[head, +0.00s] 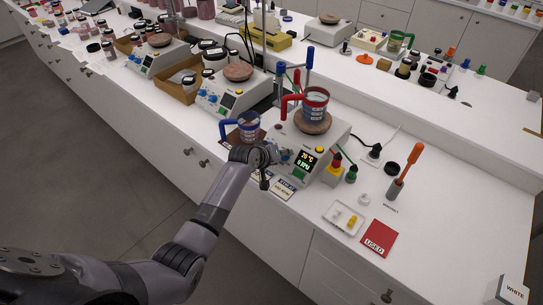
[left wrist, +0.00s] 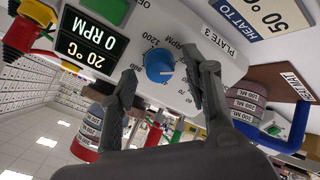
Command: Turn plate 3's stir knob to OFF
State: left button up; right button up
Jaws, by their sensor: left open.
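Plate 3 (head: 335,139) is a white hot plate with a round top and a lit display (head: 304,161). In the left wrist view the display (left wrist: 91,37) reads 20 °C and 0 RPM. The blue stir knob (left wrist: 160,63) sits on the front panel in an RPM dial; a white mark shows on it, pointing roughly right in that view. My left gripper (head: 272,155) is at the panel, open, with its fingers (left wrist: 166,80) on either side of the knob. I cannot tell whether they touch it. In the head view the gripper hides the knob. My right gripper is not in view.
A red-handled mug (head: 315,101) stands on plate 3. A blue-handled mug (head: 248,124) stands left of it, close to my gripper. Label cards (head: 287,184) lie at the counter's front. A white tray (head: 343,217) and a red USED card (head: 379,238) lie to the right.

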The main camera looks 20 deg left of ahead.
pick_arm(q)
jog(key=v, duration=1.1)
jog(key=shift+s, duration=0.15)
